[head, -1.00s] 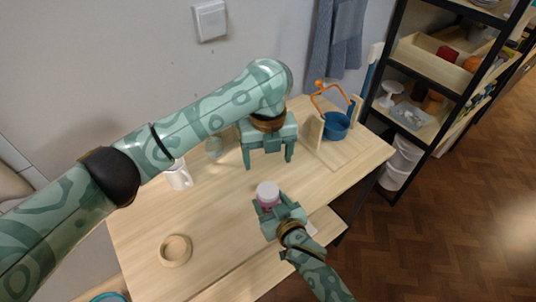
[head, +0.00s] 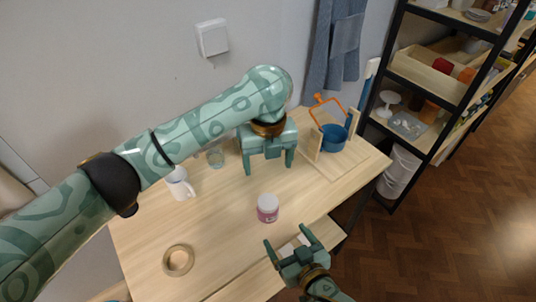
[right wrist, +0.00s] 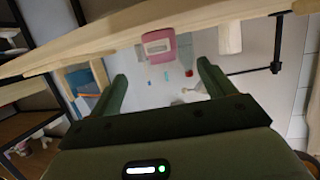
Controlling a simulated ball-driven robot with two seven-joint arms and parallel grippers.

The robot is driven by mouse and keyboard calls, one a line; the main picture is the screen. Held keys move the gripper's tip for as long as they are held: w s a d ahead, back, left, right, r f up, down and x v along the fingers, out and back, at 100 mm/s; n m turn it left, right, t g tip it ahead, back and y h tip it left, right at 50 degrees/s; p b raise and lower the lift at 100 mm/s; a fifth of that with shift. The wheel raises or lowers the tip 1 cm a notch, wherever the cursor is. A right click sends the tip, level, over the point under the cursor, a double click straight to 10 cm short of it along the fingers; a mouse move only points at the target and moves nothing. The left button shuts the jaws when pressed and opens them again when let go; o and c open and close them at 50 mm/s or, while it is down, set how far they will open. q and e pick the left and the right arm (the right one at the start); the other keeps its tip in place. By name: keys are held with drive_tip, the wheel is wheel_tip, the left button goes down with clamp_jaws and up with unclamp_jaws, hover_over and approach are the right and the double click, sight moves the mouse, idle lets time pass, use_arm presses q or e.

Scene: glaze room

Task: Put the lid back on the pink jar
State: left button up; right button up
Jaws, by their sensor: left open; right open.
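The pink jar (head: 267,212) stands upright on the wooden table in the head view. A pale lid (head: 267,200) sits on its top and looks level; its fine seating is too small to tell. My right gripper (head: 290,241) is open and empty, in front of the jar and apart from it, near the table's front edge. My left gripper (head: 268,166) is open and empty behind the jar, apart from it. The right wrist view shows a pink object (right wrist: 157,46) with a pale label beyond my open fingers; I cannot tell if it is the jar.
A round wooden dish or ring (head: 178,260) lies at front left. A white mug (head: 179,184) and a glass (head: 215,156) stand at back left. A blue pot (head: 333,137) with an orange handle stands at back right. A black shelf (head: 440,85) is beyond. The table between jar and dish is clear.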

drive_tip(key=v, duration=0.5)
drive_tip(key=shift+s+d, duration=0.1)
drive_tip(key=shift+s, duration=0.1)
idle(0.3)
